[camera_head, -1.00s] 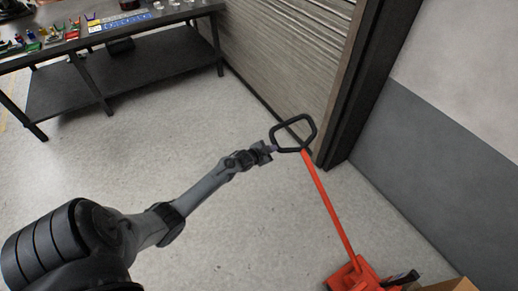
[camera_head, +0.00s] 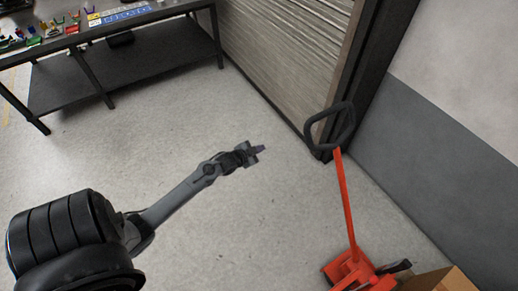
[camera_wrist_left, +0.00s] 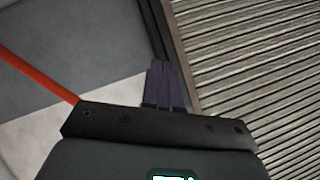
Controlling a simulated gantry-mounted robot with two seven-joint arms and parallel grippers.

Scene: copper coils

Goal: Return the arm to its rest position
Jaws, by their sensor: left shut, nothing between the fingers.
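My left arm reaches in from the lower left in the head view. My left gripper (camera_head: 260,149) is shut and empty, held over open floor. Its closed dark fingers (camera_wrist_left: 164,85) show in the left wrist view, with nothing between them. My right gripper is not in view.
An orange pallet jack (camera_head: 346,205) with a black loop handle (camera_head: 331,131) stands right of the gripper, apart from it. A ribbed shutter (camera_head: 285,60) is behind. A cardboard box (camera_head: 440,281) sits at lower right. A dark workbench (camera_head: 125,75) is upper left. Floor between is clear.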

